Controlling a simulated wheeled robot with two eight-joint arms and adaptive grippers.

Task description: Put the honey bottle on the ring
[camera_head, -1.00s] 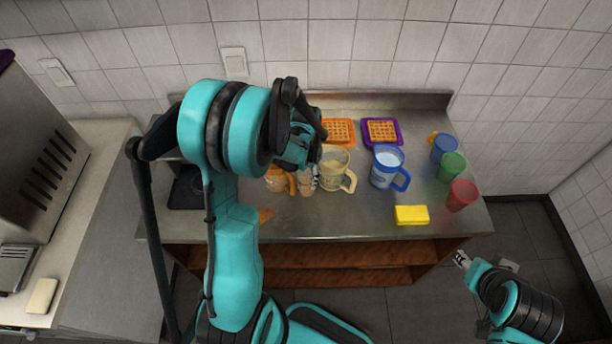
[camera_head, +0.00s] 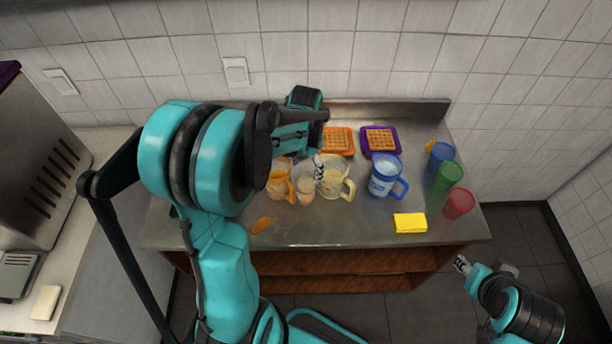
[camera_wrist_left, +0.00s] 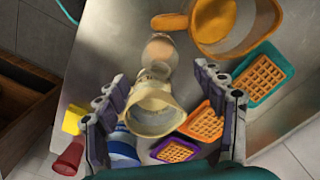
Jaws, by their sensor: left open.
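A small clear container with a peach-tinted body (camera_head: 306,189) stands between the orange and cream pitchers. It also shows in the left wrist view (camera_wrist_left: 160,50); I cannot tell surely whether it is the honey bottle. An orange item (camera_head: 262,225) lies near the counter's front left; its shape is unclear. I cannot make out a ring. My left gripper (camera_head: 319,168) is open above the cream pitcher (camera_head: 336,180). In the left wrist view its fingers (camera_wrist_left: 160,76) spread either side of that pitcher (camera_wrist_left: 155,112), holding nothing. My right gripper (camera_head: 461,263) is off the counter's front right.
An orange pitcher (camera_head: 279,184) stands left, a blue pitcher (camera_head: 383,181) right. Blue (camera_head: 440,154), green (camera_head: 447,175) and red (camera_head: 459,204) cups line the right edge. A yellow sponge (camera_head: 410,223) lies in front. Waffles on orange and purple plates (camera_head: 380,153) sit behind. The front middle is clear.

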